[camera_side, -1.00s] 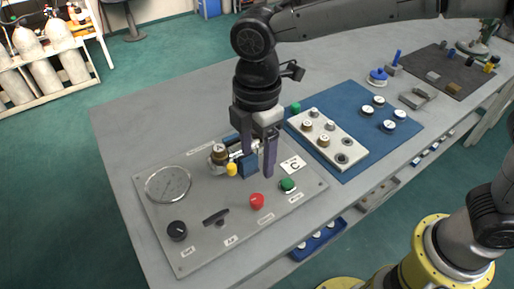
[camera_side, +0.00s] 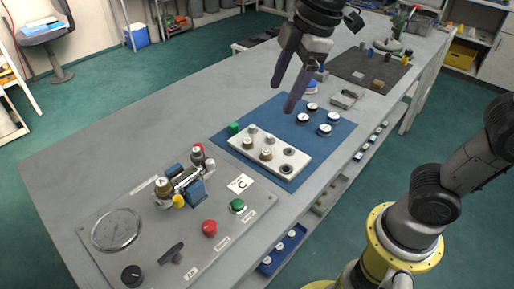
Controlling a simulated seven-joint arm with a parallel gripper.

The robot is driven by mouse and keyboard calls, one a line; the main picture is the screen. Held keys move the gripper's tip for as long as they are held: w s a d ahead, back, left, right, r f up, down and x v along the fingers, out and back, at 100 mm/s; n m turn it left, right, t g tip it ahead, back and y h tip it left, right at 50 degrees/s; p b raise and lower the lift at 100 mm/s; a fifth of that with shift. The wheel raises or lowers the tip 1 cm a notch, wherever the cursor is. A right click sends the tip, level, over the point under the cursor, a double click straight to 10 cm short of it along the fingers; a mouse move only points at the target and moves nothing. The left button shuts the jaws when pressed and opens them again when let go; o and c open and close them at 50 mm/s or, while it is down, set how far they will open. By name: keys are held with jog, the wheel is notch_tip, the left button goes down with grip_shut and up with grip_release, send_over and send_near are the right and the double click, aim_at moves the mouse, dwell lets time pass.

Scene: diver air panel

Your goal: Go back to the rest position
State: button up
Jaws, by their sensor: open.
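My gripper (camera_side: 286,92) is open and empty. It hangs in the air over the blue mat (camera_side: 335,150), at the upper middle of the side view, clear of everything below it. The air panel (camera_side: 225,254) is a grey plate at the lower left of the bench. It carries a round gauge (camera_side: 117,230), a black knob (camera_side: 132,275), a dark lever (camera_side: 171,253), a red button (camera_side: 209,228) and a green button (camera_side: 237,206). A clamped fitting with a brass cap marked A (camera_side: 162,186) sits at its back, beside a blue block (camera_side: 192,192).
A white block (camera_side: 270,155) with brass and metal fittings lies on the blue mat, near several round white-topped caps (camera_side: 325,129). A grey bracket (camera_side: 347,99) and a dark mat (camera_side: 372,70) lie farther back. The bench (camera_side: 110,150) is clear at left.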

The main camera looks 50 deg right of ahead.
jog(key=s+d+f+m+t, duration=0.1)
jog(key=s+d+f+m, duration=0.2)
jog(key=s+m, duration=0.3)
jog(key=s+d+f+m+t+h, duration=0.1)
jog(key=s+d+f+m, duration=0.3)
jog(key=s+d+m, duration=0.1)
jog(key=shift+s+d+m, duration=0.3)
jog(key=shift+s+m, duration=0.3)
jog(key=shift+s, duration=0.65)
